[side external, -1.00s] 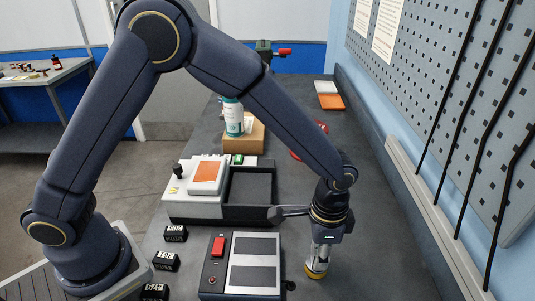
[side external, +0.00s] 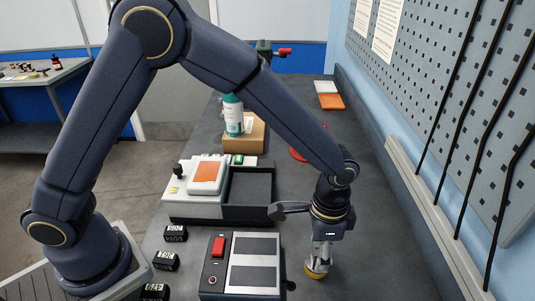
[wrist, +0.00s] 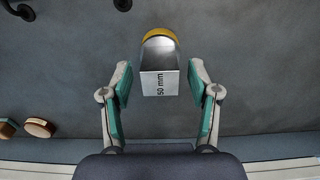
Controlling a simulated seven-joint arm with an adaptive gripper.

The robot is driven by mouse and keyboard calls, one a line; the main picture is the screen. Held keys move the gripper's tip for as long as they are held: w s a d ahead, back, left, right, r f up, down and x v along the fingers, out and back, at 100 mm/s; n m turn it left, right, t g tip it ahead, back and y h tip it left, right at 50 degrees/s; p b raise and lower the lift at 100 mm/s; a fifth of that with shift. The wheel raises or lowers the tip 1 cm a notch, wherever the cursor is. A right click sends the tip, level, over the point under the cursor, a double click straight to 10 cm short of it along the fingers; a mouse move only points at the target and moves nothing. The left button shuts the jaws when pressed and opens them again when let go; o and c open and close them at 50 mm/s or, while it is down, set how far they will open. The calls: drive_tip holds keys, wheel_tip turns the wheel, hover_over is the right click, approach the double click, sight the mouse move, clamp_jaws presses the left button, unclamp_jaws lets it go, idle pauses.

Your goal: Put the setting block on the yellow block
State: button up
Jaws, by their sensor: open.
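The setting block (wrist: 160,84) is a silver block marked "50 mm", seen from above in the wrist view. The yellow block (wrist: 158,33) shows as a rounded yellow edge past its far side. In the side view the yellow block (side external: 316,272) is on the bench at the lower right, and the silver block appears to stand upright on it. My gripper (wrist: 160,85) is open, with its green-padded fingers on either side of the setting block and visible gaps between. In the side view my gripper (side external: 321,248) partly hides the silver block.
A grey panel box with a red switch (side external: 218,247) stands just left of my gripper. Behind it are an open black tray (side external: 262,213) and a white device with an orange pad (side external: 206,172). Small black numbered blocks (side external: 166,261) lie left. The bench right of my gripper is clear.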

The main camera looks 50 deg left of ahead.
wheel_tip(320, 180, up, 11)
drive_tip(key=s+a+r+n+t, duration=0.2)
drive_tip(key=s+a+r+n, duration=0.1)
drive_tip(key=a+r, duration=0.75)
drive_tip(key=s+a+n+t, duration=0.3)
drive_tip(key=s+a+n, duration=0.3)
drive_tip(key=s+a, duration=0.5)
drive_tip(key=shift+s+a+f+t, duration=0.3)
drive_tip(key=shift+s+a, duration=0.1)
drive_tip(key=shift+a, duration=1.15)
